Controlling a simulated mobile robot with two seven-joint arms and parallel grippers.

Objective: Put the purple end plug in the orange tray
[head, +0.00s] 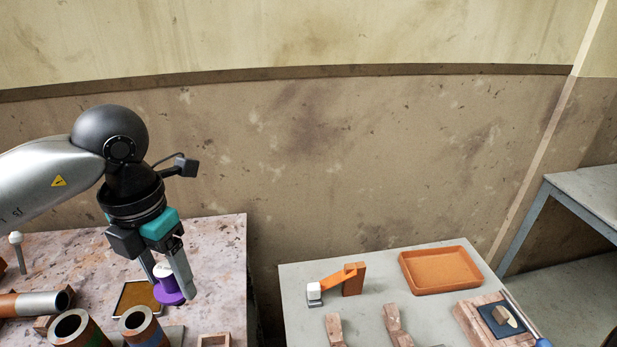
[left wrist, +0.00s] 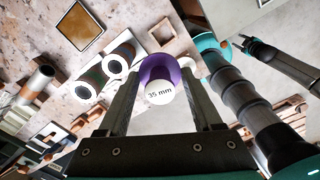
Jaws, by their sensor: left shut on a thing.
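The purple end plug (head: 170,294) has a wide purple base and a white face. In the left wrist view the plug (left wrist: 160,72) shows its white face, marked "35 mm", between the fingers. My left gripper (head: 170,280) is shut on it and holds it over the right part of the left table. The orange tray (head: 440,270) lies on the right table, well to the right of the gripper, and looks empty. A dark jaw-like end, seemingly my right gripper (left wrist: 245,44), shows small in the left wrist view; its opening is unclear.
Rubber-lined pipes (head: 140,325) and a yellowish shallow tray (head: 136,297) are on the left table (head: 215,240). A gap separates it from the right table (head: 300,280). An orange block piece (head: 352,279) and wooden blocks (head: 395,325) lie left of and in front of the orange tray.

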